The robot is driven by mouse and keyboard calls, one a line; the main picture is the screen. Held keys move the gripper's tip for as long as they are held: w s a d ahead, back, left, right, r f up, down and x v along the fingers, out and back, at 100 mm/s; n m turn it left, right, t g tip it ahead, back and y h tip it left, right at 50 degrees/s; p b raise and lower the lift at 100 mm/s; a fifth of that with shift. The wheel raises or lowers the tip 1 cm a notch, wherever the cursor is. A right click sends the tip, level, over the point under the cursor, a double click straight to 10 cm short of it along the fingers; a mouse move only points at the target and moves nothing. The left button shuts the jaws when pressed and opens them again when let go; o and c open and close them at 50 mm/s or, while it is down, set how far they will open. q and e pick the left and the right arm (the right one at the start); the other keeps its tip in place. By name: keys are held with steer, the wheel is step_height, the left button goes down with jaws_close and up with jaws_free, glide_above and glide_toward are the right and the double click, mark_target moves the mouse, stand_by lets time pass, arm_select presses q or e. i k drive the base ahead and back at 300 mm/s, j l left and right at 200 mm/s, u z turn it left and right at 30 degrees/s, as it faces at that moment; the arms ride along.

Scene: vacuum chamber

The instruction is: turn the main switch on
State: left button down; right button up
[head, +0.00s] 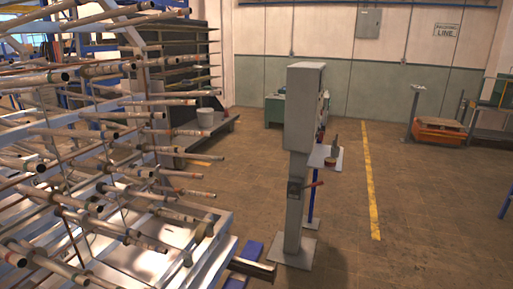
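A grey control cabinet (302,108) stands on a grey post (294,205) with a floor plate, a little right of the middle of the head view. Its front faces right and away from me, so I see it mostly from the side. Small red and dark parts (324,105) show along its front edge. A small grey box with a red handle (313,184) sits lower on the post. I cannot tell which of these is the main switch or how it is set. Neither of my grippers is in view.
A large rack of metal tubes (80,135) fills the left side, its ends sticking out towards the post. A small shelf (330,157) juts from the cabinet's right side. The brown floor (420,215) to the right, with a yellow line (370,185), is open.

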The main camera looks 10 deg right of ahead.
mark_target(321, 136)
steer(key=i+l+z, duration=0.15)
steer(key=i+l, duration=0.25)
steer(key=l, duration=0.25)
steer(key=i+l+z, duration=0.2)
steer(key=i+l, duration=0.25)
steer(key=l, duration=0.15)
